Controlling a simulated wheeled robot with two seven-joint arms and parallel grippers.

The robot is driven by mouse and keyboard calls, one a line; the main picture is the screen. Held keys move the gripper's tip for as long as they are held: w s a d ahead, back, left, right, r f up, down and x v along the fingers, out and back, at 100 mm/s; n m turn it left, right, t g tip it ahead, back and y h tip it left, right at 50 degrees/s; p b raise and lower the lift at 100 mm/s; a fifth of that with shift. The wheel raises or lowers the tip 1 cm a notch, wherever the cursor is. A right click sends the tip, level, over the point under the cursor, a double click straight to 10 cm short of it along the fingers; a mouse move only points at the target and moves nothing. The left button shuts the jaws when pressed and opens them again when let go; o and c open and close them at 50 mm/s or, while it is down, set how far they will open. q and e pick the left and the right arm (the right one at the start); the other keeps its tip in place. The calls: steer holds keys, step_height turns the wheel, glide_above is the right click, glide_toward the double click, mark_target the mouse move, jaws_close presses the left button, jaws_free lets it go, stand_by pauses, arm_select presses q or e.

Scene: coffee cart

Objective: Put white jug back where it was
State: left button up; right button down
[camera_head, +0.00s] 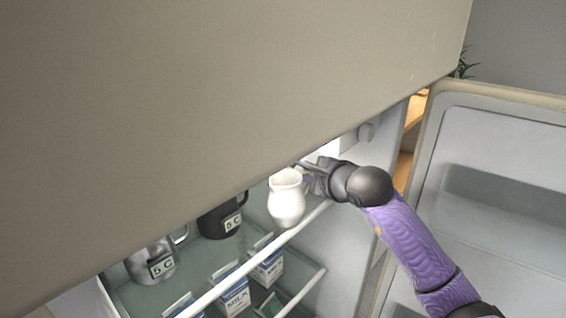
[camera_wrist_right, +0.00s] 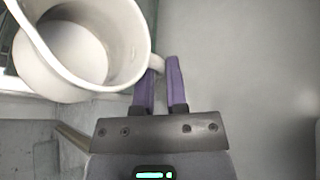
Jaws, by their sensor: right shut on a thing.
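The white jug (camera_head: 287,199) is at the right end of the upper fridge shelf (camera_head: 210,262), near the shelf's front rail. My right gripper (camera_head: 308,175) reaches in from the right and is shut on the jug's handle side. In the right wrist view the jug (camera_wrist_right: 85,45) is seen from above, empty, with the purple fingertips (camera_wrist_right: 160,75) closed at its handle. I cannot tell whether the jug's base touches the shelf. My left gripper is not in view.
A black mug (camera_head: 220,220) and a metal mug (camera_head: 152,265), both labelled "5 C", stand left of the jug. Milk cartons (camera_head: 235,295) stand on a lower level. The open fridge door (camera_head: 500,190) is at the right. The fridge's top (camera_head: 200,90) hangs over the shelf.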

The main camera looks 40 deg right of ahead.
steer(key=w, duration=0.1)
steer(key=w+d, duration=0.1)
steer(key=w, duration=0.1)
steer(key=w+b, duration=0.1)
steer(key=w, duration=0.1)
steer(key=shift+w+d, duration=0.25)
steer(key=shift+d, duration=0.1)
steer(key=shift+w+d, duration=0.15)
steer(key=shift+w, duration=0.4)
steer(key=w, duration=0.1)
steer(key=w+b, duration=0.1)
steer(key=w, duration=0.1)
steer(key=shift+d, duration=0.4)
steer(key=shift+f+b, duration=0.35)
steer(key=shift+b, duration=0.05)
steer(key=shift+r, duration=0.1)
steer(key=c, duration=0.7)
jaws_free()
steer(key=shift+o, duration=0.2)
